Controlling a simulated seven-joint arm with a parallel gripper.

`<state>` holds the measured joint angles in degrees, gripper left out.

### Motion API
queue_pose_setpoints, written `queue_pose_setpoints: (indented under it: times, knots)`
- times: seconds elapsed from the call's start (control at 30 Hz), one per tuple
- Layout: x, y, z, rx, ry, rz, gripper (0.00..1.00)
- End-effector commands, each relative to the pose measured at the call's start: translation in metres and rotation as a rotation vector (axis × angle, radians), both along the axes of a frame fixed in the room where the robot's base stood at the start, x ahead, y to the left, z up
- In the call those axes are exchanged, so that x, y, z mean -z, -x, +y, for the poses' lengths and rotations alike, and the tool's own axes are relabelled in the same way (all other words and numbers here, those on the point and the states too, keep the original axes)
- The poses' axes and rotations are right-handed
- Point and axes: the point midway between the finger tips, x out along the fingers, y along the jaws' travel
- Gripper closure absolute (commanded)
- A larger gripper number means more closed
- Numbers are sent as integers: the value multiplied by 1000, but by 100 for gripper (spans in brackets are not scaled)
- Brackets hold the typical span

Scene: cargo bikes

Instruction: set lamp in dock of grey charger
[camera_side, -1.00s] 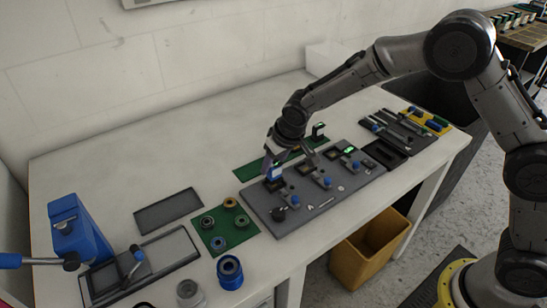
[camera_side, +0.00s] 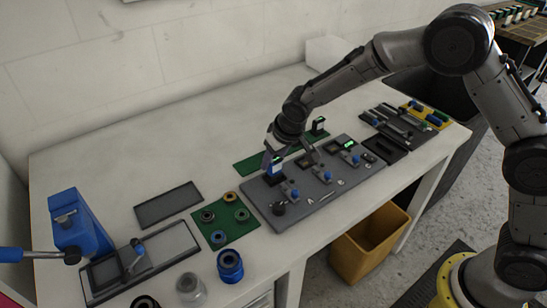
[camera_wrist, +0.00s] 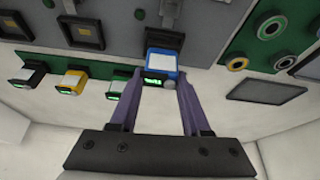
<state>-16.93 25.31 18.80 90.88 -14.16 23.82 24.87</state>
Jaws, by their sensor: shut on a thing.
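The lamp (camera_wrist: 163,63) is a blue block with a pale top face and a lit green display. In the wrist view my gripper (camera_wrist: 160,77) has its two purple fingers shut on it from both sides. In the side view the lamp (camera_side: 273,171) is at the left part of the grey charger (camera_side: 264,204), with my gripper (camera_side: 276,162) over it. A dark dock (camera_wrist: 166,40) is directly beyond the lamp in the wrist view. I cannot tell whether the lamp is seated in it. The charger (camera_wrist: 205,40) has other dark square docks and blue knobs.
Black, yellow and green lamps (camera_wrist: 73,82) stand in a row on a green strip. A green mat with rings (camera_side: 236,229), a dark tray (camera_side: 168,205) and a blue press (camera_side: 77,232) are left. A yellow bin (camera_side: 365,252) is below the table edge.

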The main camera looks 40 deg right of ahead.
Motion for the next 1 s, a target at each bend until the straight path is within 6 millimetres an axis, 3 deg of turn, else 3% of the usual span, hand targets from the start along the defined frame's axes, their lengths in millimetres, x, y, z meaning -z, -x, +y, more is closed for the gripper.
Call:
queue_pose_setpoints:
  times: [1.0]
  knots:
    - [14,0,0,0,0,-1,100]
